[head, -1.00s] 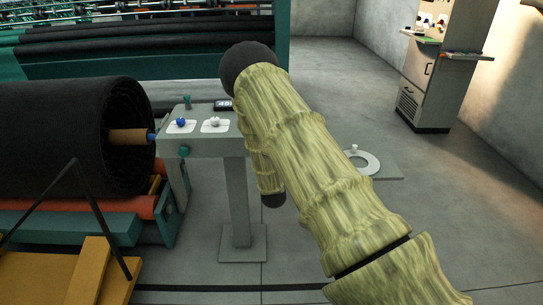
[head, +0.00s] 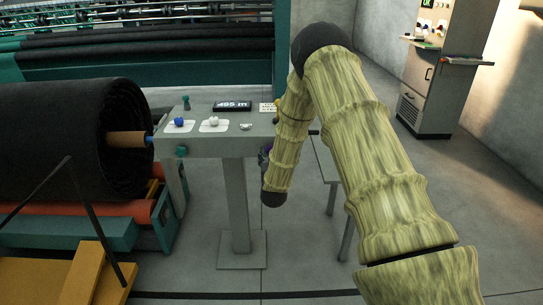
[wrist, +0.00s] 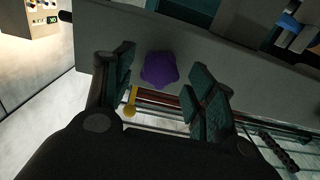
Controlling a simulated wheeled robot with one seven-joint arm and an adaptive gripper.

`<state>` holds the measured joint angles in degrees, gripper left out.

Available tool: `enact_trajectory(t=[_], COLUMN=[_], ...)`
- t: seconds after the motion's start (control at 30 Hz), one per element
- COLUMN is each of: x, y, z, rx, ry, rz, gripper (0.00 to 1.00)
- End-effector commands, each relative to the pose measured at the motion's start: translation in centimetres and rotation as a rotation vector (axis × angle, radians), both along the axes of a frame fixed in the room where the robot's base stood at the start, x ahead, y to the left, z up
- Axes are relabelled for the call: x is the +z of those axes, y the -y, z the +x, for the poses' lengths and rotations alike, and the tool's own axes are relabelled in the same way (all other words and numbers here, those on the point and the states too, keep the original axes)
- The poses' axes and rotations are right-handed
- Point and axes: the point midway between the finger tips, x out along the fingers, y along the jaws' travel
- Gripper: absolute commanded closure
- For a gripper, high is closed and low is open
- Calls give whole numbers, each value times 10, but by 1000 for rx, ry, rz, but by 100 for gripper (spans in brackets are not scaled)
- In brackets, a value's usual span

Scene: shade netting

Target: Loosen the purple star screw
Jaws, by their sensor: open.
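The purple star screw (wrist: 159,70) sits on the grey side face of the console (wrist: 100,42) in the wrist view. My gripper (wrist: 164,78) is open, with one dark ribbed finger on each side of the screw. The screw shows in the gap between the fingers, and I cannot tell whether they touch it. In the head view a small purple patch shows at the console's right end, mostly behind my arm. My gripper is hidden there.
The console (head: 222,147) carries a blue knob (head: 179,122), a white knob (head: 214,121) and a display (head: 232,106). A black netting roll (head: 50,140) lies left. A grey cabinet (head: 428,95) stands back right. Floor is clear around the console's foot.

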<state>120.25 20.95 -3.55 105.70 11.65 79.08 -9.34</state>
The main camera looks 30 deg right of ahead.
Motion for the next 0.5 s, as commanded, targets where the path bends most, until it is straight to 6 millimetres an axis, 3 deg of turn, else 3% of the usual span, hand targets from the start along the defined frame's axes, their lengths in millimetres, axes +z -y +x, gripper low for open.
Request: enact_trajectory(t=[0.5], x=[0], y=[6], z=[10], rx=[0], ry=[0], rz=[-4], gripper=[44])
